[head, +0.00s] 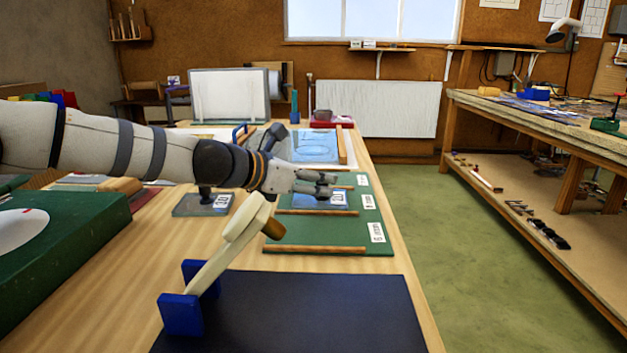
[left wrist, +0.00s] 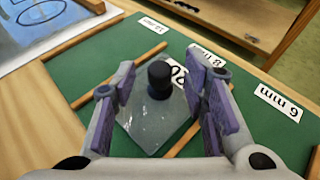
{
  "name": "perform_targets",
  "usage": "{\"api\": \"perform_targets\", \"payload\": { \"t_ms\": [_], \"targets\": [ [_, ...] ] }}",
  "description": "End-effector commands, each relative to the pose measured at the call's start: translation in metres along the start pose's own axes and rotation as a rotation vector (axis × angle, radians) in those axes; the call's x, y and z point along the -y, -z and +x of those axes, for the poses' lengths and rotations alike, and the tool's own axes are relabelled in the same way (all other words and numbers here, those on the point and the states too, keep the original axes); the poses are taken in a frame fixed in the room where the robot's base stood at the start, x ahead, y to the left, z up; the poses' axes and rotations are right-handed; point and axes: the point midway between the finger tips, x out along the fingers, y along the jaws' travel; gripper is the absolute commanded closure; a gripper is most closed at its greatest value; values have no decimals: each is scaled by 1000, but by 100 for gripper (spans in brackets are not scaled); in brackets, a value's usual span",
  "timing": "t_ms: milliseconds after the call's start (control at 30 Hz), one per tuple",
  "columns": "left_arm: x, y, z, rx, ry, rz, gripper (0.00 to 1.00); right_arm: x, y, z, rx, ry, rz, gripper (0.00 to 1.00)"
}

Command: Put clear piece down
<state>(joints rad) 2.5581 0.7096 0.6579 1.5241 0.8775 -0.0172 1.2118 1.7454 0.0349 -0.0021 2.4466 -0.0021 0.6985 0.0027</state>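The clear piece (left wrist: 150,122) is a flat glassy plate with a black knob (left wrist: 160,80) on top and a white number label. In the left wrist view it lies on the green board, turned at an angle to the wooden strips. In the head view it shows as a bluish plate (head: 333,199) under my left gripper (head: 314,184). In the left wrist view the purple-padded fingers of my left gripper (left wrist: 165,88) stand apart on either side of the knob, with gaps visible. My right gripper is not in view.
The green board (head: 300,232) has wooden strips and thickness labels. Another clear plate (head: 190,207) with a knob lies left of it. A cream tool (head: 240,230) rests in a blue stand (head: 181,312) in front, beside a dark mat (head: 320,310). A green block (head: 60,255) is at left.

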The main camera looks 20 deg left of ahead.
Motion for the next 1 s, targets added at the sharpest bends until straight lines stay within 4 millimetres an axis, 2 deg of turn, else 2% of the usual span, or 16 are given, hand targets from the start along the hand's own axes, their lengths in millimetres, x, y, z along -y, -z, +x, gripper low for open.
{"api": "perform_targets", "payload": {
  "t_ms": [167,267,500,600,700,1000],
  "targets": [
    [0,-2,-1,1,0,1,60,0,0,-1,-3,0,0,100],
    [-1,-7,-13,4,-2,0,60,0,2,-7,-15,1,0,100],
    [0,-16,-82,16,-4,5,60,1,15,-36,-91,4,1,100],
    [1,-16,-105,17,-3,6,60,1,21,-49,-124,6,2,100],
    [1,-12,-118,12,-2,5,60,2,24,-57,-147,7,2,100],
    [0,-2,-122,-1,0,0,60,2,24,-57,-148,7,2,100]
  ]
}}
